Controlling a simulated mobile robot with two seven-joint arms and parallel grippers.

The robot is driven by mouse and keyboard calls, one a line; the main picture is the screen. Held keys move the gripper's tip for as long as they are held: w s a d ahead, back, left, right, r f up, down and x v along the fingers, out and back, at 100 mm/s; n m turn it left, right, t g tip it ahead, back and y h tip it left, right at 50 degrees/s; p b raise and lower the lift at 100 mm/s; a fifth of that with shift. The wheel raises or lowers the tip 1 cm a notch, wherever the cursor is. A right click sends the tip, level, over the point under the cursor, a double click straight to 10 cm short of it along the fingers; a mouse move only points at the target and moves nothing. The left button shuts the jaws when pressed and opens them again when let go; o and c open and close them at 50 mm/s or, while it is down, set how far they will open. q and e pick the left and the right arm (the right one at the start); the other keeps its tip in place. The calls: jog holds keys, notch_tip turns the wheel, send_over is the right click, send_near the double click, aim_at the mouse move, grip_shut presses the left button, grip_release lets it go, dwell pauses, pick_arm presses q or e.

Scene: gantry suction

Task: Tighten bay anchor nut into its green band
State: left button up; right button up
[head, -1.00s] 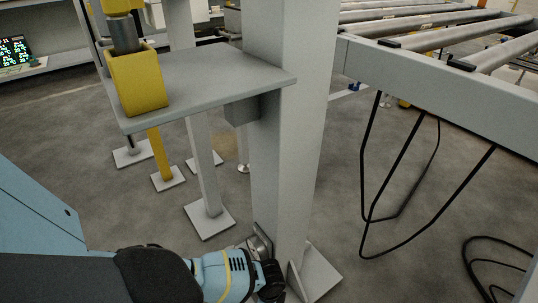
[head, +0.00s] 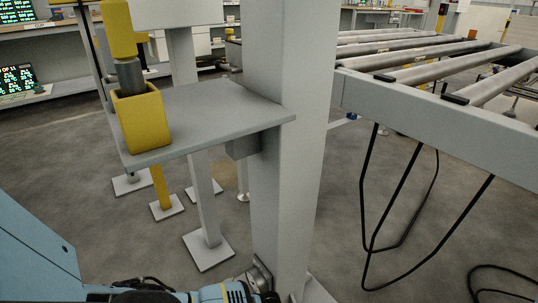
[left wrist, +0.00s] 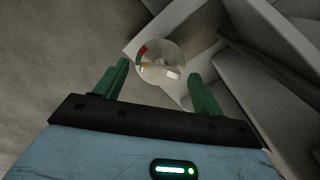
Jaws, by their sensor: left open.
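In the left wrist view, a round pale dial (left wrist: 152,52) has a red and dark green patch at its left and a yellowish and white patch along its lower edge. A small pale knob at its middle may be the anchor nut; its pointer is too small to read. My left gripper (left wrist: 158,70) is open, with one green finger on each side of the dial in the picture. I cannot tell whether the fingers touch anything.
A grey shelf (head: 215,115) juts from the post above my left arm, with a yellow holder (head: 140,120) on it. A roller conveyor (head: 440,105) stands at the right, with black cables (head: 365,190) hanging below. Floor shows between the post and cables.

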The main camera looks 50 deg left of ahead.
pick_arm(q)
notch_tip(320, 180, up, 7)
jog(key=p, duration=0.3)
jog(key=shift+r+p, duration=0.1)
jog(key=shift+p, duration=0.3)
